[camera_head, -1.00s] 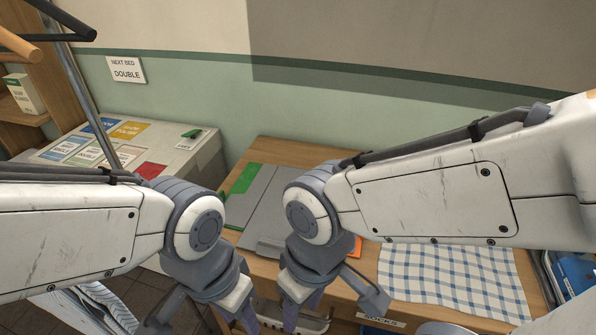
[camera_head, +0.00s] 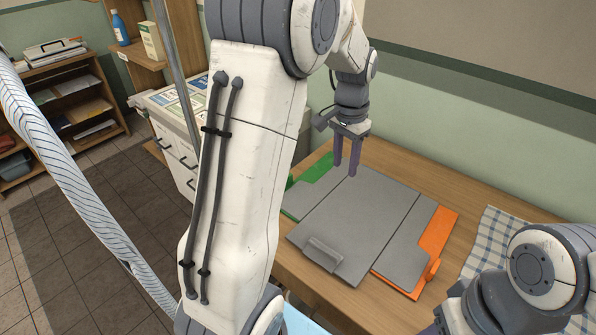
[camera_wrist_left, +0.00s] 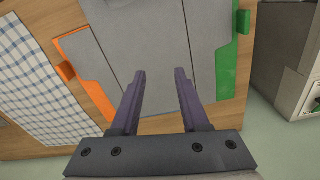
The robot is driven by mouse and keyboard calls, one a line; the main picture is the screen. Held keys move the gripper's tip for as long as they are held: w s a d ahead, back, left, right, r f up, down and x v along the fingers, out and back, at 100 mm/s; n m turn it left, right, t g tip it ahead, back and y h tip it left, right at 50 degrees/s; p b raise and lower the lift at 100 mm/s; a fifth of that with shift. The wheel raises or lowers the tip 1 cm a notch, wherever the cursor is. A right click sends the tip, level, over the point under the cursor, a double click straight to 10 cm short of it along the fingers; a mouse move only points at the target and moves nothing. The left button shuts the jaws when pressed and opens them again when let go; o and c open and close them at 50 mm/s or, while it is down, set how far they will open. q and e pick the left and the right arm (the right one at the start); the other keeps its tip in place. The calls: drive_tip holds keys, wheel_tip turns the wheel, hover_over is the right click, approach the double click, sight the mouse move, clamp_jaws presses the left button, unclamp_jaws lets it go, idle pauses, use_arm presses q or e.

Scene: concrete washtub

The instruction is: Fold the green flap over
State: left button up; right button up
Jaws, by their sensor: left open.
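The folding board lies on the wooden table, with a grey middle panel (camera_head: 345,225). Its green flap (camera_head: 312,186) is at the left in the head view, partly covered by a grey plate and my left arm. The orange flap (camera_head: 437,240) is at the right. In the left wrist view, the green flap (camera_wrist_left: 227,72) with its raised tab (camera_wrist_left: 243,22) is at the right. My left gripper (camera_head: 346,172) is open and empty at the board's far edge, near the green flap's far corner. My right gripper (camera_head: 436,328) barely shows at the bottom; its jaws cannot be judged.
A blue checked cloth (camera_head: 490,240) lies right of the board. A drawer cabinet (camera_head: 172,150) stands left of the table, beside a metal pole (camera_head: 178,70). The wall runs close behind the table. Bare wood (camera_head: 410,175) lies behind the board.

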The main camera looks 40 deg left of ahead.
use_arm(q)
drive_tip(key=w+a+f+n, duration=0.1)
drive_tip(key=a+f, duration=0.2)
drive_tip(key=a, duration=0.6)
drive_tip(key=w+a+f+n, duration=0.1)
drive_tip(key=a+f, duration=0.2)
drive_tip(key=a, duration=0.7)
drive_tip(key=f, duration=0.8)
drive_tip(key=shift+s+d+f, duration=0.15)
drive_tip(key=shift+s+f, duration=0.1)
drive_tip(key=shift+f, duration=0.5)
clamp_jaws()
